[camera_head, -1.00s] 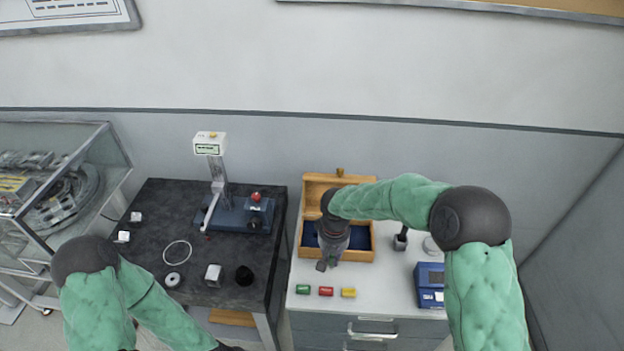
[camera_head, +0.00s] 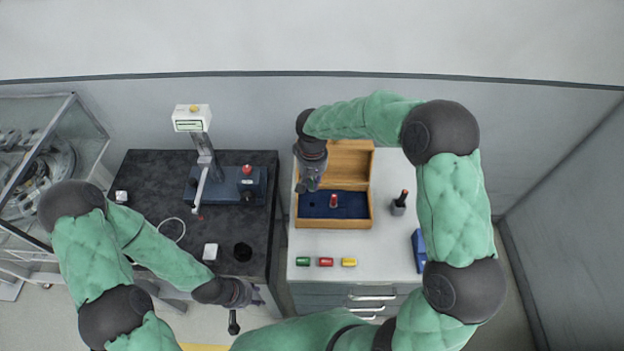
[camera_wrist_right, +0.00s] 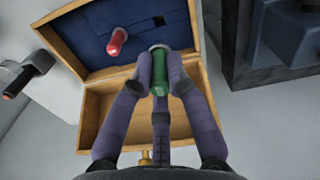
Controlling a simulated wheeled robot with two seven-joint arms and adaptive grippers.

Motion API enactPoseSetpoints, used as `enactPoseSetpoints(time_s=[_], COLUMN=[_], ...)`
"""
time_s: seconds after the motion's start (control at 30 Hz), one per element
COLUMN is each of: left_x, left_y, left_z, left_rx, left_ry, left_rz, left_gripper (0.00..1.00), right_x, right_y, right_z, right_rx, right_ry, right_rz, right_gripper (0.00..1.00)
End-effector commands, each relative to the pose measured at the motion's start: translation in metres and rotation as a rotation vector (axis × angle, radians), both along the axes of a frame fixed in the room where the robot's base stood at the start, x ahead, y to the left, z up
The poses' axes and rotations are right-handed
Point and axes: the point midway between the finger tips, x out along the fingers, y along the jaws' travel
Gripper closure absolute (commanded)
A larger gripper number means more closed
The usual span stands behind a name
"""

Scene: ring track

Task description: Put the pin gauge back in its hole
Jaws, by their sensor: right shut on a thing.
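My right gripper (camera_head: 308,184) is shut on a green-handled pin gauge (camera_wrist_right: 160,75), seen clearly in the right wrist view between the fingers (camera_wrist_right: 160,68). Its far end is hidden. In the head view the gripper is over the left part of the open wooden box (camera_head: 350,222), which has a blue insert (camera_head: 350,211). A red-handled gauge (camera_head: 334,201) stands in the insert; it also shows in the right wrist view (camera_wrist_right: 117,40). A dark opening (camera_wrist_right: 158,20) shows in the insert. My left gripper (camera_head: 250,294) is low, in front of the black table; its finger state is unclear.
Green (camera_head: 302,262), red (camera_head: 326,262) and yellow (camera_head: 348,262) pieces lie in front of the box. A small holder (camera_head: 398,206) and a blue device (camera_head: 418,250) stand to its right. A measuring stand (camera_head: 225,187) is on the black table (camera_head: 150,170). The box's lid stands open behind.

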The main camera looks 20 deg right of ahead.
Motion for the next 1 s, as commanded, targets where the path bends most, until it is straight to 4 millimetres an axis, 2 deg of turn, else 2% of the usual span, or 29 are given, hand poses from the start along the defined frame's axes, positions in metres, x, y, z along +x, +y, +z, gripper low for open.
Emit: enactPoseSetpoints(time_s=[0.7,1.0], left_x=[0.0,0.0], left_y=[0.0,0.0], left_z=[-0.037,-0.04], left_rx=[0.0,0.0], left_ry=[-0.001,-0.001], left_rz=[0.0,0.0], left_gripper=[0.6,0.6], right_x=[0.0,0.0], right_y=[0.0,0.0], right_z=[-0.052,-0.057], right_rx=[0.0,0.0], right_ry=[0.0,-0.001], right_rz=[-0.001,-0.001], right_gripper=[1.0,1.0])
